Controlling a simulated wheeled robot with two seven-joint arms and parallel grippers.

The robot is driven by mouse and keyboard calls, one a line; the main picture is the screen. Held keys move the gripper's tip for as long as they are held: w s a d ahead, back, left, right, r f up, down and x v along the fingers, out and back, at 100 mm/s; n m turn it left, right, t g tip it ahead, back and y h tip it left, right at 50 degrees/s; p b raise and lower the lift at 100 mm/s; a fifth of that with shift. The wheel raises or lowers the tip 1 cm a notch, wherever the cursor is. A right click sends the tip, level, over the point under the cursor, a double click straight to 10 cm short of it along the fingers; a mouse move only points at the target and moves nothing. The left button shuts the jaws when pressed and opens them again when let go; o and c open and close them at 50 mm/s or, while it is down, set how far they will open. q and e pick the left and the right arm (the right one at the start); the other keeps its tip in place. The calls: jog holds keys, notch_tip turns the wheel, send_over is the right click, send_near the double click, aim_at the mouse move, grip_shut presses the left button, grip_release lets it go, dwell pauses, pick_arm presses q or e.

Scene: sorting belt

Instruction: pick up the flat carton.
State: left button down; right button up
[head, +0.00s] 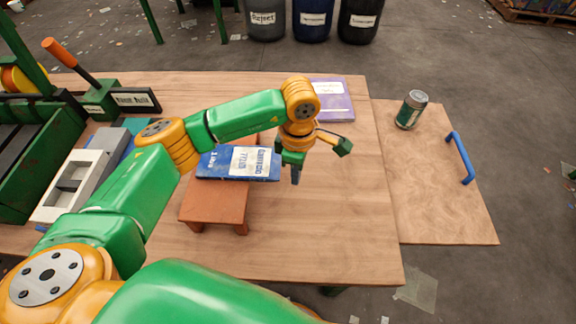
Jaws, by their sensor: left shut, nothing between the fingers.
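The flat carton (216,164) is a thin blue box with a white label. It lies flat on a small brown stand (214,204) on the table, and its right end reaches past the stand's edge. My left gripper (295,175) is shut and empty, pointing down just right of the carton's right end. I cannot tell whether it touches the carton. My left arm passes over the far side of the carton and hides part of it. My right gripper is not in view.
A purple flat box (333,101) lies behind my gripper. A can (411,110) stands on a wooden board (440,205) with a blue handle (460,158) at right. A grey-white tray (72,180) and green machine (40,165) are at left. The table's front right is clear.

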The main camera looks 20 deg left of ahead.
aim_at(279, 172)
pick_arm(q)
jog(key=shift+s+a, duration=0.15)
jog(key=shift+a, duration=0.9)
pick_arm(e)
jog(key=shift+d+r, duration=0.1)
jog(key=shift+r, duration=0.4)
pick_arm(q)
jog(key=shift+a+f+b, duration=0.1)
jog(key=shift+a+b, duration=0.4)
jog(key=shift+a, duration=0.5)
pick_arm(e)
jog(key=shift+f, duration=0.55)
pick_arm(q)
jog(key=shift+d, duration=0.1)
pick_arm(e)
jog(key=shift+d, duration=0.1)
